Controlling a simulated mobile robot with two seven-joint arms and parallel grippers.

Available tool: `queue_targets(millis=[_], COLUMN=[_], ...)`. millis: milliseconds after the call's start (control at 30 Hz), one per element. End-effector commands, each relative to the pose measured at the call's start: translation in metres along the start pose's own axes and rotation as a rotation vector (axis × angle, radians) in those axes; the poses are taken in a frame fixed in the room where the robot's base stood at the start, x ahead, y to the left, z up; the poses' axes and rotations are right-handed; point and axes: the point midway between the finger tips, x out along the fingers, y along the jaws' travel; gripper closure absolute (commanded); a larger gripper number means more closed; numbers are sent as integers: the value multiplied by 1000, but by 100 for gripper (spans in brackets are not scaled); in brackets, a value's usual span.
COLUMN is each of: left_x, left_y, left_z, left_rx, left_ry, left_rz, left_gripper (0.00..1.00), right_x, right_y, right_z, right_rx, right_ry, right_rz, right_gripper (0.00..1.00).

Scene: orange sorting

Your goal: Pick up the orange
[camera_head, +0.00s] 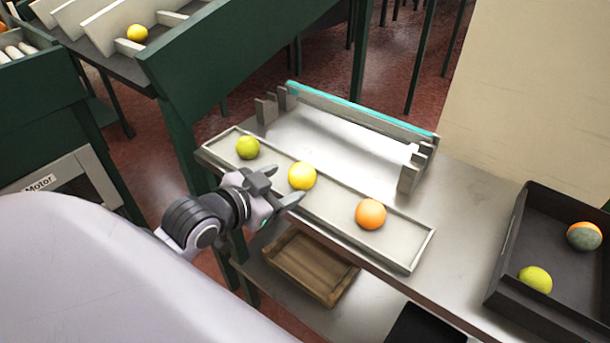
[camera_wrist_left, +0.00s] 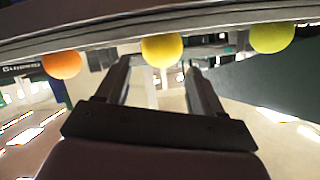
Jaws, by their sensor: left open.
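The orange (camera_head: 370,214) rests in the right part of a shallow pale tray (camera_head: 415,262) on the table. It also shows at the upper left of the left wrist view (camera_wrist_left: 62,64). A yellow fruit (camera_head: 302,176) sits in the middle of the tray, and a yellow-green one (camera_head: 247,147) at its left end. My left gripper (camera_head: 283,184) is open and empty at the tray's near edge, its fingers pointing at the middle yellow fruit. In the left wrist view this yellow fruit (camera_wrist_left: 162,49) lies just beyond and between the fingertips (camera_wrist_left: 157,66). The orange is right of the gripper in the head view.
A dark crate (camera_head: 515,250) at the right holds a yellow-green fruit (camera_head: 535,279) and an orange-and-green one (camera_head: 584,236). A metal rack with a teal strip (camera_head: 360,112) stands behind the tray. A wooden tray (camera_head: 310,265) lies on a lower shelf. Green machinery (camera_head: 240,50) stands at left.

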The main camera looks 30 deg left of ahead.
Motion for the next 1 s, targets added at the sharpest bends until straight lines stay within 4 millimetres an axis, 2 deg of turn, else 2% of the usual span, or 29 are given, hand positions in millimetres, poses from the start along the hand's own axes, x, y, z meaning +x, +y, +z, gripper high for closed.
queue_targets(millis=[233,533,900,967,1000], left_x=[20,56,63,63,63], left_y=[-1,-2,-1,-1,-1], left_z=[-1,1,1,1,1], left_rx=[-2,-2,-1,-1,-1], left_ry=[1,0,1,1,1], left_rz=[0,0,0,0,0], left_gripper=[33,33,33,52,65], right_x=[-2,-4,-4,-4,-4], right_y=[0,0,0,0,0], right_z=[-2,-5,-6,-6,-6], right_rx=[0,0,0,0,0], right_ry=[0,0,0,0,0], right_rz=[-1,-1,-1,-1,-1], right_gripper=[45,45,45,45,45])
